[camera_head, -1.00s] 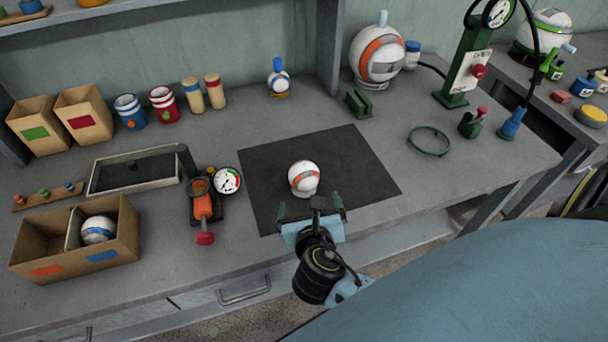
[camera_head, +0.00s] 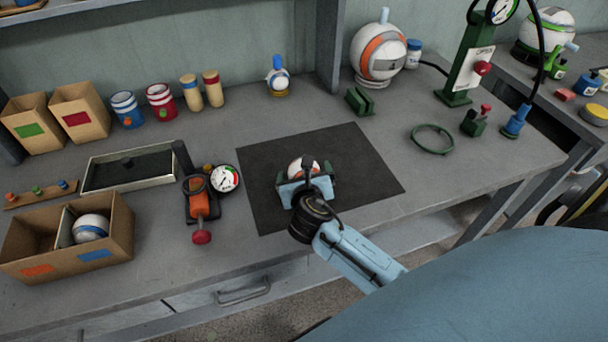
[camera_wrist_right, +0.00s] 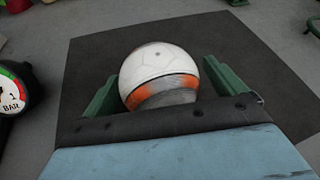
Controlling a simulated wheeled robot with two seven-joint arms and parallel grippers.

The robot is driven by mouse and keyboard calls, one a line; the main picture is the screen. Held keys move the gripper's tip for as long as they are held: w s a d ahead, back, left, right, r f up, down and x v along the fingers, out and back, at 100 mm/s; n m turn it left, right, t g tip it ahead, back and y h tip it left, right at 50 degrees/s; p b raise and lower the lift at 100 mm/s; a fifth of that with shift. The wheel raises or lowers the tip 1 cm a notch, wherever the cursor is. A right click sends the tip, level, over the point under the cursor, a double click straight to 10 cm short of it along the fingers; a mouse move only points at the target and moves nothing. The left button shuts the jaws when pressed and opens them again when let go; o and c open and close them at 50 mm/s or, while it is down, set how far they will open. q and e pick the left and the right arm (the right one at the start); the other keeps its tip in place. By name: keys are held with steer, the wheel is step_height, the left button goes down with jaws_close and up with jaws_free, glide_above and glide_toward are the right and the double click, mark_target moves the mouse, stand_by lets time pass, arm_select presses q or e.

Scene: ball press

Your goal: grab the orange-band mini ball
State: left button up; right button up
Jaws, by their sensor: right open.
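The orange-band mini ball (camera_head: 303,166) is white with an orange and grey band and sits on the dark mat (camera_head: 364,170). My right gripper (camera_head: 305,180) is at the ball, partly hiding it in the head view. In the right wrist view the ball (camera_wrist_right: 158,75) stands between the two green fingers of the right gripper (camera_wrist_right: 160,88). The fingers are open, with a visible gap at the right finger and a narrower one at the left. My left gripper is not in view.
A pump with orange body (camera_head: 199,204) and a gauge (camera_head: 225,178) stand left of the mat. A cardboard box (camera_head: 120,240) holding a blue-band ball (camera_head: 90,228) is at the front left. The mat's right side is clear.

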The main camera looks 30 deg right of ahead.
steer(key=shift+w, duration=0.1)
steer(key=c, duration=1)
